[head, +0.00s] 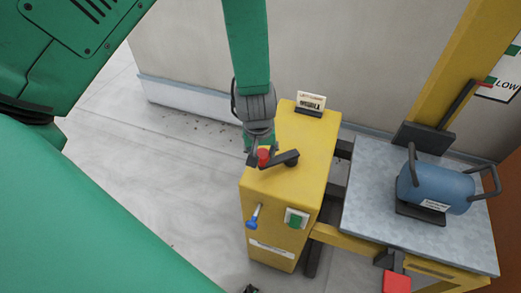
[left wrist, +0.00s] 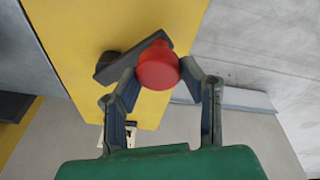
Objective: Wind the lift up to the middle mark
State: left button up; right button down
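The winch crank (head: 284,159) is a short dark arm on top of a yellow cabinet (head: 312,150). Its red knob (head: 264,156) is at the crank's left end; the knob also shows in the left wrist view (left wrist: 158,66). My left gripper (head: 260,150) reaches down from above, its two fingertips closed against opposite sides of the knob. The lift's grey platform (head: 365,215) carries a blue cylinder (head: 437,188) with dark handles. A mark board (head: 500,80) at the right edge shows green and red marks and "LOW"; it is partly cut off. My right gripper is not identifiable.
The cabinet front has a blue-tipped lever (head: 253,217) and a green switch (head: 296,219). A small sign (head: 311,101) stands at its back edge. A yellow mast (head: 455,70) rises behind the platform. A red pad (head: 396,281) is at the bottom. Grey floor left of the cabinet is clear.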

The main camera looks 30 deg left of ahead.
pick_arm(q)
jog(key=shift+s+d+r, duration=0.1)
jog(key=shift+s+d, duration=0.05)
jog(key=shift+d, duration=0.35)
jog(key=shift+a, duration=0.45)
jog(key=shift+s, duration=0.1)
jog(key=shift+s+d+p, duration=0.2)
jog(key=shift+d, duration=0.25)
jog(key=shift+s+d+p, duration=0.15)
jog(key=shift+s+d, duration=0.05)
jog(key=shift+d, duration=0.25)
jog(key=shift+s+d, duration=0.1)
jog(key=shift+d, duration=0.1)
pick_arm(e)
jog(key=shift+s+r, duration=0.1)
jog(key=shift+r, duration=0.25)
